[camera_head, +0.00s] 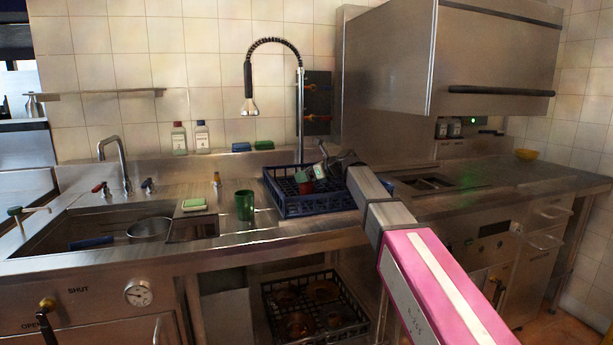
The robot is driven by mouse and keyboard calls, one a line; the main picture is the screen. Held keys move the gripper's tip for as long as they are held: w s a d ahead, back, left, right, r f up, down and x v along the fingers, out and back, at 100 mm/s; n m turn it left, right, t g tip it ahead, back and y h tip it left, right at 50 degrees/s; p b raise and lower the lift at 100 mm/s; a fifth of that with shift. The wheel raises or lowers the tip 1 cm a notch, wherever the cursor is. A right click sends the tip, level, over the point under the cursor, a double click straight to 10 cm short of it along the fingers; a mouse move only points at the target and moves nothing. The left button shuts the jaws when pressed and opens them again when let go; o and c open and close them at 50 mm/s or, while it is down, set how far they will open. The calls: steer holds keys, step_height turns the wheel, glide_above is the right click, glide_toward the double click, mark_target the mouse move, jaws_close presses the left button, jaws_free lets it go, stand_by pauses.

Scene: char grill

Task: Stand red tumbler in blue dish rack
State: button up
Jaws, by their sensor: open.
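The blue dish rack (290,211) stands on the steel counter below the spring-hose faucet. A small red tumbler (304,187) shows inside the rack, left of its middle, and looks tilted; its base is hidden. My gripper (316,171) is over the rack, open, right beside the red tumbler. I cannot tell whether the fingers touch the tumbler. My arm comes in from the lower right and hides the right side of the rack.
A green tumbler (245,205) stands on the counter left of the rack. A sink with a strainer (149,229) lies farther left. Two bottles (179,138) and sponges (264,145) stand on the back ledge. A dark crate (314,317) sits below the counter.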

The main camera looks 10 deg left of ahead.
steer(key=shift+r, duration=0.15)
steer(key=v, duration=1.2)
steer(key=shift+d, duration=0.1)
